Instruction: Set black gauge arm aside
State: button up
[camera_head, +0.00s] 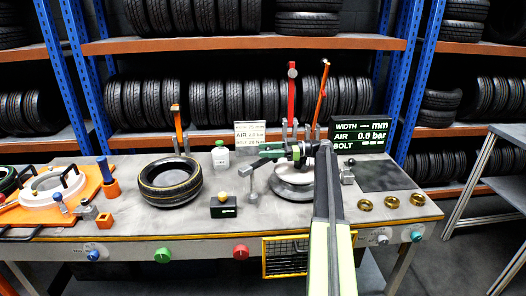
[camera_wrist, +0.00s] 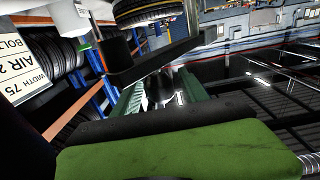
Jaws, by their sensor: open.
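My gripper (camera_head: 259,156) reaches left from the end of my arm, above the silver wheel hub (camera_head: 290,190) at the middle right of the bench. Its jaws are open. In the wrist view a dark bar (camera_wrist: 150,62) crosses just beyond my gripper's green body. I cannot tell whether this bar is the black gauge arm or part of my fingers. A red upright (camera_head: 291,95) and an orange upright (camera_head: 323,92) stand behind the hub. My arm hides part of the hub and the bench around it.
A black tyre (camera_head: 148,191) with a yellow line lies left of the hub. A white bottle (camera_head: 220,157) and a white sign (camera_head: 250,134) stand behind. A dark mat (camera_head: 385,177) lies bare at right, behind several brass rings (camera_head: 391,202).

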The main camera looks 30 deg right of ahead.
jog(key=v, duration=1)
